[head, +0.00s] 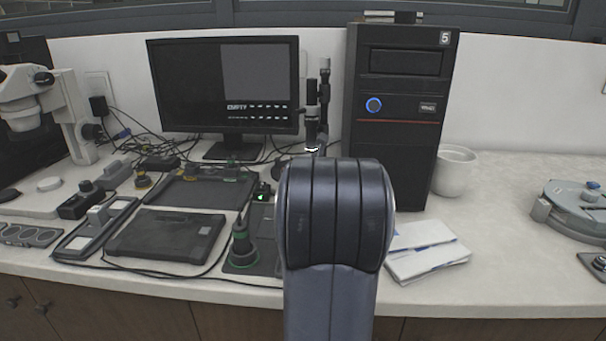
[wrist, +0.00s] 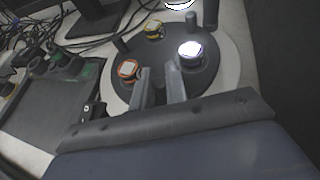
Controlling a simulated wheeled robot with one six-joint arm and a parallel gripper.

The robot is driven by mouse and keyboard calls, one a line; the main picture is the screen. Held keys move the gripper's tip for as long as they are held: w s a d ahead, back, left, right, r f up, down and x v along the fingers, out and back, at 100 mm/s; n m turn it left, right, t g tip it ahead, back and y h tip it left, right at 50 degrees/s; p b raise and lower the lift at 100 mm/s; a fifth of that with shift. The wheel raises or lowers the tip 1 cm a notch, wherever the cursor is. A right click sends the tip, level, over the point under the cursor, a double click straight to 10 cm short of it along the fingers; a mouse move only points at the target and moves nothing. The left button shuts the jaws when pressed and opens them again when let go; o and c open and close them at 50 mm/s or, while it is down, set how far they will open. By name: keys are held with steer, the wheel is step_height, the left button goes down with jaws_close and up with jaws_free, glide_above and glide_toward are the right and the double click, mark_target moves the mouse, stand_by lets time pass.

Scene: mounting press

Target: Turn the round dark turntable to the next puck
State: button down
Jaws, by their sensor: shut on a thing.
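The round dark turntable (wrist: 190,75) shows in the wrist view on a pale round base (wrist: 232,85). On it are an orange-rimmed puck (wrist: 128,69), a yellow-rimmed puck (wrist: 154,30) and a brightly lit white-topped puck (wrist: 190,49). Short dark pegs, one of them a left peg (wrist: 121,46), stand up from the turntable. My gripper (wrist: 159,74) is over the near part of the turntable, between the orange and lit pucks. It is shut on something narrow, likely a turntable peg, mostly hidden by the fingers. In the head view my arm hides the turntable.
A monitor (head: 185,85) reading EMPTY and a black computer tower (head: 395,120) stand at the back. A dark tray (head: 165,235), cables and small tools crowd the left.

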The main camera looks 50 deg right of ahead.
steer(key=shift+r, duration=0.2)
steer(key=c, duration=1.7)
jaws_free()
steer(key=shift+f, duration=0.1)
steer(key=shift+p+v, duration=0.9)
steer(key=shift+v, duration=4.55)
steer(key=shift+c, duration=0.3)
